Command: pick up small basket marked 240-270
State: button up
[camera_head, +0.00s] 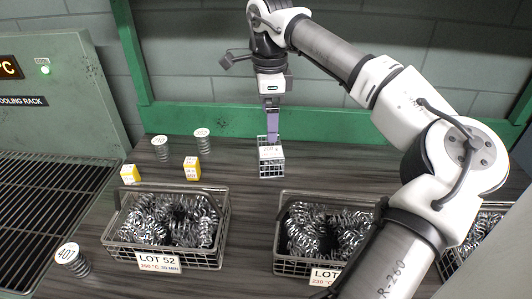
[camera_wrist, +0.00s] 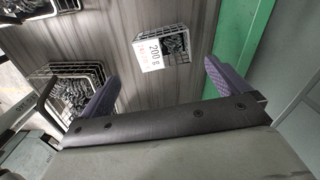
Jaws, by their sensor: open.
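A small wire basket (camera_head: 271,170) stands on the dark wood-grain table near the green back rail. Its white label reads about "200 g" in the wrist view, where the basket (camera_wrist: 177,47) lies ahead of my fingertips. My gripper (camera_head: 272,141) points down at the back part of the small basket in the head view. In the wrist view my gripper (camera_wrist: 160,76) is open, its two purple fingers wide apart with nothing between them. I cannot tell the exact height gap.
Large wire baskets of springs, one marked LOT 52 (camera_head: 160,263) and another (camera_head: 325,272), stand in front. Yellow-white boxes (camera_head: 192,169) and labelled springs (camera_head: 161,148) are at left. A cooling rack (camera_head: 45,170) is far left. The green rail (camera_head: 195,118) runs close behind.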

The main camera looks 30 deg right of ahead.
aim_at(270, 145)
notch_tip(270, 145, down, 6)
jog(key=shift+r, duration=0.2)
jog(key=f, duration=0.3)
jog(key=f+p, duration=0.1)
jog(key=f, duration=0.1)
jog(key=shift+w+d, duration=0.1)
jog(key=shift+d, duration=0.15)
jog(key=c, duration=0.9)
